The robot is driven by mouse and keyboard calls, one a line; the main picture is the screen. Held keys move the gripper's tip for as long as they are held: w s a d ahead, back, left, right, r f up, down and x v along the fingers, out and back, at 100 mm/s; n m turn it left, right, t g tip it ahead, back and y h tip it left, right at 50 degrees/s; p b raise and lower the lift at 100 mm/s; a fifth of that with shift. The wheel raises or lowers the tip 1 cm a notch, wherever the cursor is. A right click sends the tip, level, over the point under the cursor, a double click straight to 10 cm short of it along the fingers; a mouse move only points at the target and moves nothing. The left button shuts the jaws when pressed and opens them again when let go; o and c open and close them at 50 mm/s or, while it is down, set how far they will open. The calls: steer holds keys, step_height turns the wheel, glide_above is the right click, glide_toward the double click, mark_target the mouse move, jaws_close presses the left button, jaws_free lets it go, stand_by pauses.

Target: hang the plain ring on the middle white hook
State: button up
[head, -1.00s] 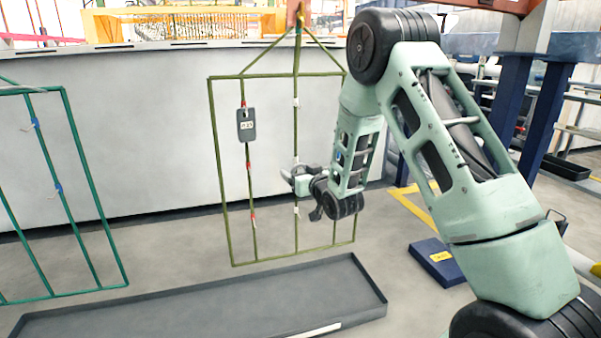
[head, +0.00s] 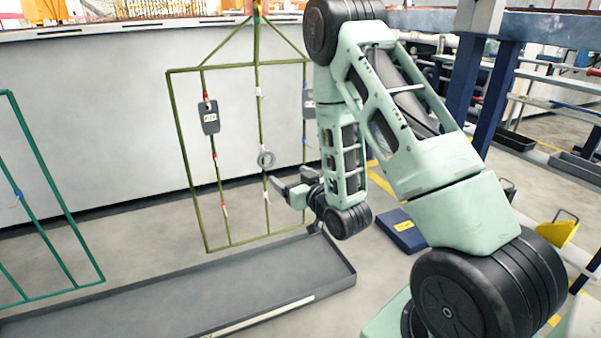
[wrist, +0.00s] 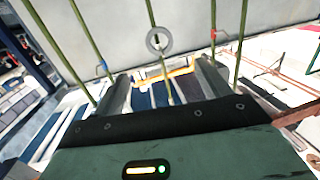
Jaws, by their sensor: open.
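The plain ring (head: 266,159), a grey ring with an open centre, hangs at the middle bar of the olive-green rack (head: 186,130), about halfway down. White hooks show on that bar above (head: 259,92) and below (head: 266,195) it; the hook at the ring is too small to make out. My gripper (head: 288,186) is open and empty, below and to the right of the ring, apart from it. In the wrist view the ring (wrist: 159,40) hangs in front of the bar, beyond my open fingers (wrist: 162,80).
A grey tagged plate (head: 209,118) hangs on the rack's left bar, with red hooks below. Another plate (head: 308,105) shows partly behind my arm. A long dark tray (head: 180,295) lies below. A teal rack (head: 50,205) stands left. A blue block (head: 401,231) is on the floor.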

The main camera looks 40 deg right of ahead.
steer(key=shift+s+a+r+p, duration=0.15)
steer(key=shift+s+p, duration=1.65)
steer(key=shift+p, duration=1)
steer(key=a+r+n+g+y, duration=0.2)
steer(key=a+g, duration=0.2)
steer(key=a, duration=0.6)
steer(key=a+r+n+g+y, duration=0.1)
steer(key=a+n+g+y, duration=0.3)
steer(key=a, duration=0.7)
steer(key=s+a+r+n+g+h, duration=0.1)
steer(key=s+a+r+g, duration=0.15)
steer(key=s, duration=0.65)
steer(key=s+a+r+n+g+h, duration=0.15)
steer(key=s+r+g, duration=0.25)
steer(key=s, duration=0.4)
steer(key=s+a+r+n+g+h, duration=0.1)
steer(key=s+a+r+g, duration=0.25)
steer(key=s, duration=0.55)
step_height(320, 180, up, 30)
steer(key=p, duration=3.1)
steer(key=shift+w+d+m+t, duration=0.2)
steer(key=shift+w+m+t, duration=0.1)
steer(key=shift+m, duration=0.05)
